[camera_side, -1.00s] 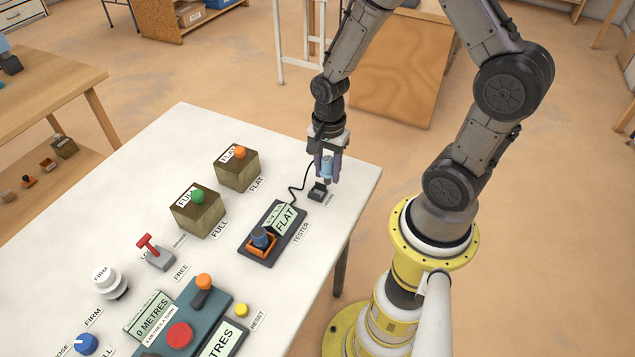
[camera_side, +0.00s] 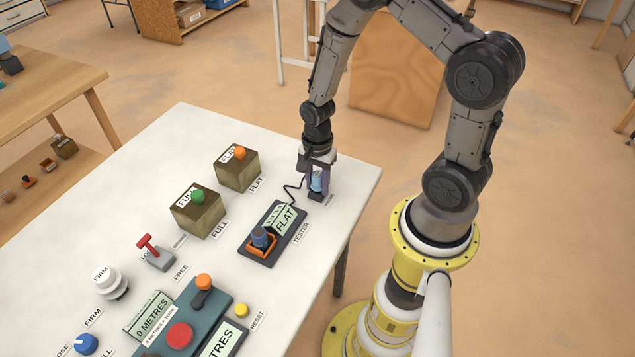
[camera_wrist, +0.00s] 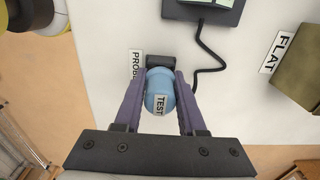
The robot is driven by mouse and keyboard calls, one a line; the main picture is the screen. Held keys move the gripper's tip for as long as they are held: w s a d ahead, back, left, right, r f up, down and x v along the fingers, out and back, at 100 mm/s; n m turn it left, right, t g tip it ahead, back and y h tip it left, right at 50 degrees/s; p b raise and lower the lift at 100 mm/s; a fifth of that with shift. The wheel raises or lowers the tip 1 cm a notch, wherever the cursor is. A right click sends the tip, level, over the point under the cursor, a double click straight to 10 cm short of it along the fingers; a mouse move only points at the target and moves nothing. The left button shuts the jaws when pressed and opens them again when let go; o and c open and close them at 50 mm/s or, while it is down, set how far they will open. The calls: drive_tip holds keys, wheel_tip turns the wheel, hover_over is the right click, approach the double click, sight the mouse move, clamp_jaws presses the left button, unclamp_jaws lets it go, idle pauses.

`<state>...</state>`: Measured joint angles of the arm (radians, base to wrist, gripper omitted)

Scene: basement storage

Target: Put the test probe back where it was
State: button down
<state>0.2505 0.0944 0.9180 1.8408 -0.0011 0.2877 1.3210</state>
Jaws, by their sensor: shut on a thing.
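The test probe (camera_side: 316,181) is a light blue cylinder joined to a black cable. My gripper (camera_side: 317,184) is shut on it, pointing down at the far right corner of the white table. In the wrist view the probe (camera_wrist: 160,92) sits between the two purple fingers, with a "TEST" label on its top. A small dark holder (camera_wrist: 158,61) shows just beyond it beside a "PROBE" label (camera_wrist: 136,66). The probe's lower end is at or in the holder; how deep it sits is hidden. The tester (camera_side: 272,232) reads "FLAT" and holds a blue-topped battery in its orange socket.
The "FLAT" box (camera_side: 237,172) with an orange top and the "FULL" box (camera_side: 197,216) with a green top stand left of the tester. The black cable (camera_wrist: 207,62) curves between tester and probe. A red lever (camera_side: 158,254) stands further left. The white table's right edge is close.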

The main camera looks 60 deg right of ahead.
sight(317, 174)
drive_tip(key=shift+c, duration=2.4)
unclamp_jaws()
drive_tip(key=shift+f, duration=0.1)
wheel_tip(317, 174, up, 12)
drive_tip(key=shift+r, duration=0.4)
drive_tip(key=s+a+r+n+t, duration=0.2)
drive_tip(key=s+r+n, duration=0.4)
drive_tip(key=r+n, duration=0.3)
drive_tip(key=s+a+r+n+t, duration=0.3)
drive_tip(key=s+a+r+n, duration=0.2)
drive_tip(key=r+n, duration=0.4)
drive_tip(key=shift+s+a+t, duration=0.2)
drive_tip(key=shift+s+t, duration=0.1)
drive_tip(key=shift+s, duration=0.5)
